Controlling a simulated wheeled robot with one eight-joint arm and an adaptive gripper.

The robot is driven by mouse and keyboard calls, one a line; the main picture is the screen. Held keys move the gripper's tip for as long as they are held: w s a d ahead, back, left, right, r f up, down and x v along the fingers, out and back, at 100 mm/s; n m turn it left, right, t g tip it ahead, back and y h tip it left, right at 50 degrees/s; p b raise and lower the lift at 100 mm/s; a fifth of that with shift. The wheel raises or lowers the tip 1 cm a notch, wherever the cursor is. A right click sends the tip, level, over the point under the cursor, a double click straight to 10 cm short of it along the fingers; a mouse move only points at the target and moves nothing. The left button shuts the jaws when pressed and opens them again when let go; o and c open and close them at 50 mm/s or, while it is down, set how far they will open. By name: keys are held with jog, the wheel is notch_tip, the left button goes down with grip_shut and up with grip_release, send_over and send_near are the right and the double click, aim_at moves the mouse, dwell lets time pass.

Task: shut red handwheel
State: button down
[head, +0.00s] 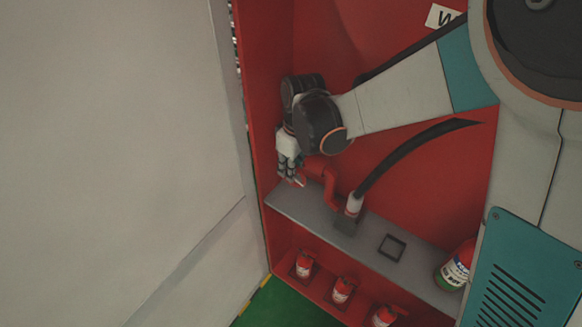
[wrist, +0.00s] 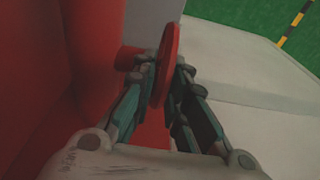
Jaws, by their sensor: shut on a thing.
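The red handwheel (wrist: 168,62) shows edge-on in the wrist view, between the two fingers of my gripper (wrist: 165,75). The fingers are closed on its rim, one on each side. In the head view my gripper (head: 290,178) is at the left side of the red cabinet, by the end of a red bent pipe (head: 328,178). The handwheel is mostly hidden there, with only a bit of red at the fingertips.
A grey shelf (head: 300,212) runs under the pipe, with a black hose (head: 400,155) joined to it. An extinguisher (head: 456,268) stands at the right of the shelf. Several red canisters (head: 342,290) stand below. A pale wall (head: 110,130) is close on the left.

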jog(key=shift+w+a+f+g+h, duration=0.1)
jog(key=shift+g+h, duration=0.25)
jog(key=shift+h, duration=0.3)
jog(key=shift+a+f+g+h, duration=0.1)
jog(key=shift+g+h, duration=0.25)
jog(key=shift+h, duration=0.3)
jog(key=c, duration=1.6)
grip_release()
jog(key=shift+r, duration=0.1)
notch_tip(320, 180, up, 10)
